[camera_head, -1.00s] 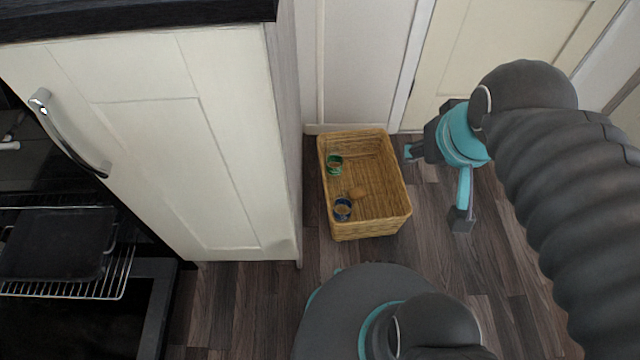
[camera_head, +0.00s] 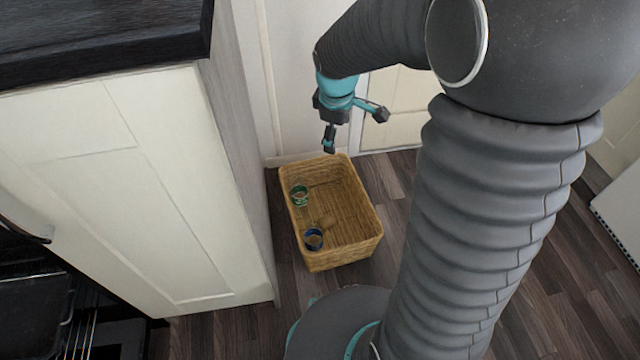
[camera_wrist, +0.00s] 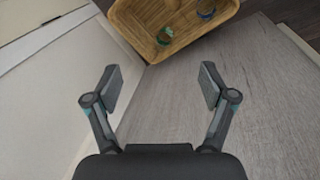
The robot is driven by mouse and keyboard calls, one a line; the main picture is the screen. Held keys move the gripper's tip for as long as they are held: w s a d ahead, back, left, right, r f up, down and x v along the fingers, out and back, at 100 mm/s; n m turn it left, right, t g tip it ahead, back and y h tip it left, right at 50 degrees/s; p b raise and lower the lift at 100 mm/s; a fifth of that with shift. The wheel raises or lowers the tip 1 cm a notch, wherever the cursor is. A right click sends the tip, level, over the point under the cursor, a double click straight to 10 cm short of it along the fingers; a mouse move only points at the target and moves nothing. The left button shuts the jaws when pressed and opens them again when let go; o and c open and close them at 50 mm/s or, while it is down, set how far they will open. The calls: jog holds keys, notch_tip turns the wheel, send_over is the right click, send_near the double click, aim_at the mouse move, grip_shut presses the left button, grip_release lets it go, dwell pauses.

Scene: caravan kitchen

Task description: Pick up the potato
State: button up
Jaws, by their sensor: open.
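The potato (camera_head: 327,222) is a small brown lump inside the wicker basket (camera_head: 369,246), close to a blue-rimmed container. Its colour is near that of the basket, so its outline is faint. My gripper (camera_head: 355,130) is in the air beyond and above the basket's far end, with its fingers spread and nothing between them. In the wrist view my gripper (camera_wrist: 160,86) is open and empty, and the basket (camera_wrist: 150,52) shows at the top edge, partly cut off. I cannot make out the potato there.
In the basket are a green container (camera_head: 300,196) and a blue container (camera_head: 313,239). A cream cabinet (camera_head: 130,200) with a dark worktop (camera_head: 100,45) stands close on the left. A door and wall are behind the basket. Wooden floor (camera_head: 400,170) lies to its right.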

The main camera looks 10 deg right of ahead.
jog(key=w+a+f+n+g+b, duration=0.1)
jog(key=w+f+n, duration=0.25)
jog(key=f, duration=0.45)
jog(key=w+f+n+g, duration=0.15)
jog(key=w+f, duration=0.25)
jog(key=f, duration=0.5)
jog(key=n+b, duration=0.1)
jog(key=n, duration=0.7)
send_near(326, 218)
jog(key=shift+g+h, duration=0.35)
jog(key=shift+h, duration=0.05)
jog(key=f, duration=0.3)
jog(key=f+b, duration=0.1)
jog(key=f, duration=0.3)
jog(key=d+f, duration=0.1)
jog(key=f, duration=0.2)
jog(key=shift+f+b, duration=0.3)
jog(key=shift+f, duration=0.05)
jog(key=c, duration=1.3)
